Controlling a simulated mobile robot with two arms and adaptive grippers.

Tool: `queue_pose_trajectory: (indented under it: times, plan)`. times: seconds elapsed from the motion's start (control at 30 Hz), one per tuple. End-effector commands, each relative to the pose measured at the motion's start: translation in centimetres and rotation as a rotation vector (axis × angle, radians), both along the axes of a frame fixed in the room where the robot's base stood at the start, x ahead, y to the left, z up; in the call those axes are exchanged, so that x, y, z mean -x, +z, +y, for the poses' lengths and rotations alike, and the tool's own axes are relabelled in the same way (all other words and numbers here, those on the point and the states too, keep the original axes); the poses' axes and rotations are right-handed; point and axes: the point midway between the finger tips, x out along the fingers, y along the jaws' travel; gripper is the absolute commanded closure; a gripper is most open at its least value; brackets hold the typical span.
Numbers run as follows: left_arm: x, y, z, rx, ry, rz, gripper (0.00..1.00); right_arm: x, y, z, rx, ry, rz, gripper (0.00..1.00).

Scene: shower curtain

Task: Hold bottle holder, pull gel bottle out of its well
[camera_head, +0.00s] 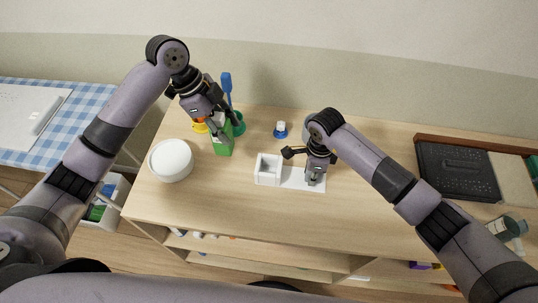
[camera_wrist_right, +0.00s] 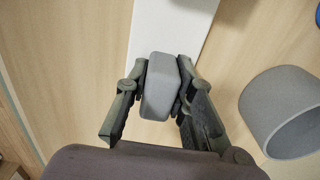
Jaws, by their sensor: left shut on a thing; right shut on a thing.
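The white bottle holder (camera_head: 290,180) lies on the wooden table. Its square well (camera_head: 268,167) at the left end looks empty. My right gripper (camera_head: 314,172) is over the holder's right end. In the right wrist view, that gripper (camera_wrist_right: 158,95) is shut on a grey block-shaped grip (camera_wrist_right: 160,88) on the white strip. A green bottle (camera_head: 222,145), likely the gel bottle, is left of the holder and apart from it. My left gripper (camera_head: 224,124) is shut on its upper part, which the fingers partly hide. I cannot tell whether the bottle touches the table.
A white round bowl (camera_head: 171,160) stands left of the bottle. A blue brush (camera_head: 227,88) in a green cup (camera_head: 238,124) and a yellow object (camera_head: 200,127) are close behind it. A small blue-and-white item (camera_head: 280,130) is further back. A grey cup (camera_wrist_right: 282,112) stands beside my right gripper.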

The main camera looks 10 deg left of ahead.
Motion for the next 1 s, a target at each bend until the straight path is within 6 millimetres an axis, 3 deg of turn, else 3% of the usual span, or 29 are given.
queue_pose_trajectory:
  times: [0.03,0.07,0.4,0.77,1.0]
  plan:
    - [0.0,0.1,0.0,0.001,-0.001,-0.001,1.00,0.0,0.0,-0.1,0.001,-0.001,0.001,1.00]
    - [0.0,0.1,0.0,0.001,-0.001,-0.001,1.00,0.0,0.0,-0.1,0.001,-0.001,0.001,0.76]
    - [0.0,0.1,0.0,0.001,-0.001,-0.001,1.00,0.0,0.0,0.0,0.001,-0.001,0.000,0.54]
    - [0.0,0.1,0.0,0.001,-0.001,-0.001,1.00,-0.1,0.5,0.0,0.000,0.000,-0.001,0.54]
    - [0.0,0.1,0.0,0.001,-0.001,-0.001,1.00,-0.2,4.6,0.0,-0.001,0.002,-0.006,0.54]
